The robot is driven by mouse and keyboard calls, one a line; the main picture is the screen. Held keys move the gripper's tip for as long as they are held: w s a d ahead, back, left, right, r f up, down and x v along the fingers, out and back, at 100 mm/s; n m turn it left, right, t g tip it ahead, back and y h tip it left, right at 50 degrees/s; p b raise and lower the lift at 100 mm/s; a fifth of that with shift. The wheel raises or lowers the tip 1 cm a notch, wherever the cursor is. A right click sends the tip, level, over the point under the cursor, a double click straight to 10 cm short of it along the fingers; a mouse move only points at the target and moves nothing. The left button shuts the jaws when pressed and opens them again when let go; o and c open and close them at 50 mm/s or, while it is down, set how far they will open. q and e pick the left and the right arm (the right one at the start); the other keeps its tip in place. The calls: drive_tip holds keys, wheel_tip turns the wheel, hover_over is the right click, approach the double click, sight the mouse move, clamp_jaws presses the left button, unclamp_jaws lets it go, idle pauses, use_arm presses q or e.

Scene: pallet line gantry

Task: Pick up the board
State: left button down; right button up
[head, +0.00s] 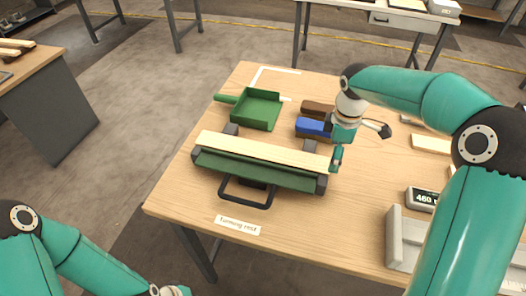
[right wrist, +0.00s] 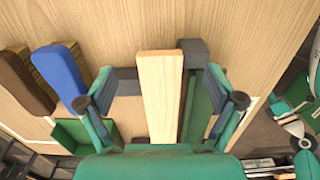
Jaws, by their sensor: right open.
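The board (head: 262,155) is a long, pale wooden bar lying across the dark green turning rest (head: 250,174) on the table. My right gripper (head: 338,152) is at the board's right end in the head view. In the right wrist view the board (right wrist: 160,95) runs between the two spread fingers of my right gripper (right wrist: 161,101), with a gap on each side. The right gripper is open and empty. I cannot tell its exact height over the board.
A green dustpan (head: 257,110) and brushes with blue (head: 313,127) and brown (head: 318,107) blocks lie behind the rest. A black handle (head: 246,200) juts forward, near a "Turning rest" label (head: 237,225). A display (head: 422,198) and grey fixture (head: 402,240) stand right.

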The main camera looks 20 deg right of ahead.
sight(308, 162)
drive_tip(key=shift+w+a+f+p, duration=0.1)
drive_tip(key=shift+f+p, duration=0.1)
drive_tip(key=shift+f, duration=0.9)
drive_tip(key=shift+a+f+p, duration=0.1)
drive_tip(key=shift+f+p, duration=0.05)
drive_tip(key=shift+f, duration=0.95)
drive_tip(key=c, duration=1.5)
drive_tip(key=shift+r, duration=0.1)
